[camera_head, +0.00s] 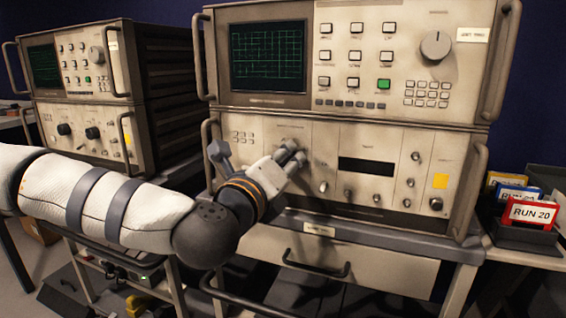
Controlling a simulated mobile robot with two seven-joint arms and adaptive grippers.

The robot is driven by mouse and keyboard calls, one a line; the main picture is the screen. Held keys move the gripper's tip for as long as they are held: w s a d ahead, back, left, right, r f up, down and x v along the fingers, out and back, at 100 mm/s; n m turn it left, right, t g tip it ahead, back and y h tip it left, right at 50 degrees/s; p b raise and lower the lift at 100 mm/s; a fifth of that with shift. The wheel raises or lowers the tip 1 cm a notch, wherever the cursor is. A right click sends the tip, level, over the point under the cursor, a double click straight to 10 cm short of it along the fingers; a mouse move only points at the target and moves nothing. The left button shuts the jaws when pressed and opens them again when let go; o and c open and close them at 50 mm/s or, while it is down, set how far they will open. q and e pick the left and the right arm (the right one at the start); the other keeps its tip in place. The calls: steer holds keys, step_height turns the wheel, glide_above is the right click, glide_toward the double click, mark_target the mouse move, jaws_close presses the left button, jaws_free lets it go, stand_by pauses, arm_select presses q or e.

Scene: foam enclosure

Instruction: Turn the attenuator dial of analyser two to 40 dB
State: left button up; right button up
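The near analyser (340,110) stands upright in the middle, a beige two-part rack unit with a screen; its small label at top right is too blurred to read surely. My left gripper (291,153) reaches its lower panel, left of the dark display window. The fingertips are at a knob there, which they mostly hide; I cannot tell if they grip it or only touch it. No dial scale or dB marking is legible. A large grey dial (435,46) is in plain view at the upper right, its pointer line near the top. My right gripper is out of view.
A second, similar analyser (80,95) stands at the left. Vertical handles (468,190) flank the near analyser's front. A drawer (355,262) is below it. A holder with coloured cards (528,212), one reading RUN 20, stands at the right.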

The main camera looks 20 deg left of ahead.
arm_select(q)
steer(key=shift+m, duration=0.4)
jaws_close()
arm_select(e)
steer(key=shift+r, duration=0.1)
arm_select(q)
steer(key=m+p, duration=0.2)
steer(key=m, duration=0.5)
steer(key=shift+r+p, duration=0.15)
steer(key=shift+p, duration=0.25)
steer(key=m+p, duration=0.4)
steer(key=m, duration=0.5)
steer(key=m+p, duration=0.3)
steer(key=m, duration=0.5)
steer(key=shift+d+r+m+p, duration=0.15)
steer(key=shift+m+p, duration=0.25)
steer(key=m+p, duration=0.1)
steer(key=m, duration=0.2)
steer(key=shift+f+m+p, duration=0.15)
steer(key=shift+m+p, duration=0.2)
steer(key=shift+m, duration=0.45)
steer(key=shift+f+m+p, duration=0.15)
steer(key=shift+m+p, duration=0.15)
steer(key=shift+m, duration=0.5)
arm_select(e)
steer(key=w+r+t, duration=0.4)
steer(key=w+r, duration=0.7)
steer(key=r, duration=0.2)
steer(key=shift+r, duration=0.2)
